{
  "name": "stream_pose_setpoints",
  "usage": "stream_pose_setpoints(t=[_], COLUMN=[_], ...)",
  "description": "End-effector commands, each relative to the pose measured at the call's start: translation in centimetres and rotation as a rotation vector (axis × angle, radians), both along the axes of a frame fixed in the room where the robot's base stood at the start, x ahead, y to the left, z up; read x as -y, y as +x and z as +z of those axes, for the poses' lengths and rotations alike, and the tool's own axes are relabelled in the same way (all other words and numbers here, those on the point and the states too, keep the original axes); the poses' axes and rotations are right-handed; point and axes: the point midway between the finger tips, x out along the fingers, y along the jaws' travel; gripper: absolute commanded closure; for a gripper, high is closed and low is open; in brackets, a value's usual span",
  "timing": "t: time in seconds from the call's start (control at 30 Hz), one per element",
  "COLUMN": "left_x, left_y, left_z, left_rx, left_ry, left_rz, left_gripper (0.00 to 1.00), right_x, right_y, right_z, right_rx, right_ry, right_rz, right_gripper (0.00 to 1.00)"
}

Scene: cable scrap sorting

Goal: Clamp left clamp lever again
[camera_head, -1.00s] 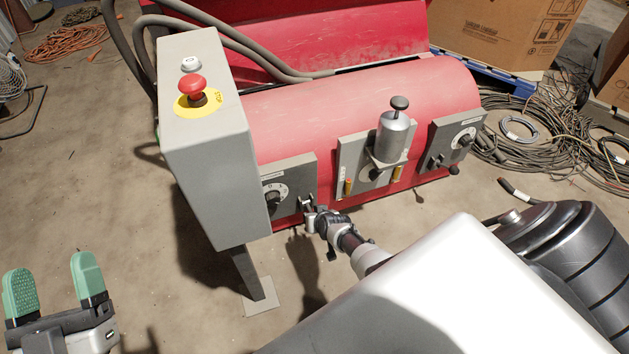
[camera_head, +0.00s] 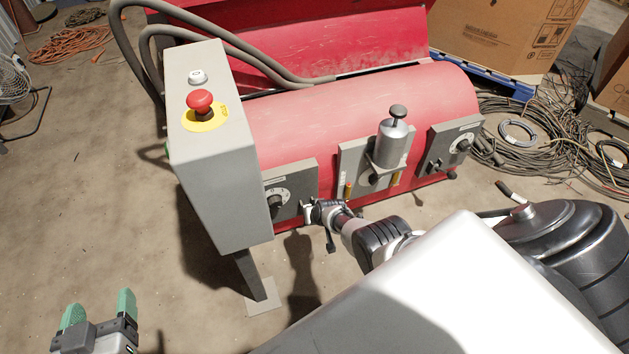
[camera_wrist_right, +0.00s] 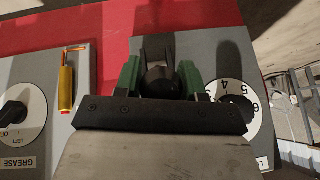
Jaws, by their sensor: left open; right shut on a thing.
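The left clamp lever is a dark piece (camera_wrist_right: 157,78) on the left grey plate (camera_head: 300,181) of the red machine. In the right wrist view it sits between the two green fingers of my right gripper (camera_wrist_right: 158,82), which is shut on it. In the head view this gripper (camera_head: 309,211) is at the lower right of the left plate, and the lever is mostly hidden by it. A numbered white dial (camera_wrist_right: 240,101) is beside the fingers. My left gripper (camera_head: 98,308) has green fingers, is open and empty, and is at the lower left, away from the machine.
A grey control box (camera_head: 212,150) with a red emergency stop button (camera_head: 199,101) stands left of the plate. A brass handle (camera_wrist_right: 67,88) and grease knob (camera_wrist_right: 17,114) are near the right gripper. Cable coils (camera_head: 540,150) lie at right. The floor at left is mostly clear.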

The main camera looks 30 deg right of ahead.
Motion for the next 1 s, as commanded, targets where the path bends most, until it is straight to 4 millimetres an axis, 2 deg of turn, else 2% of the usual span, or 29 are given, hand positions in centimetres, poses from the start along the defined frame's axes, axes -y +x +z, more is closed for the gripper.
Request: stream_pose_setpoints(t=[0.4, 0.43, 0.57, 1.0], left_x=[-0.05, -0.05, -0.06, -0.24], left_y=[-0.06, -0.06, -0.04, -0.43], left_z=[-0.1, -0.1, -0.08, -0.67], left_rx=[-0.01, -0.01, -0.009, -0.065], left_ry=[0.002, 0.002, 0.002, 0.015], left_rz=[0.001, 0.001, 0.001, 0.003], left_gripper=[0.29, 0.29, 0.29, 0.29], right_x=[0.03, 0.03, 0.03, 0.02], right_y=[0.1, 0.12, 0.11, -0.05], right_z=[0.12, 0.13, 0.12, 0.4], right_rx=[-0.003, -0.003, -0.002, -0.003], right_ry=[0.001, 0.001, 0.001, 0.001], right_rz=[0.0, 0.0, -0.001, 0.0], right_gripper=[1.0, 0.59, 0.39, 0.39])
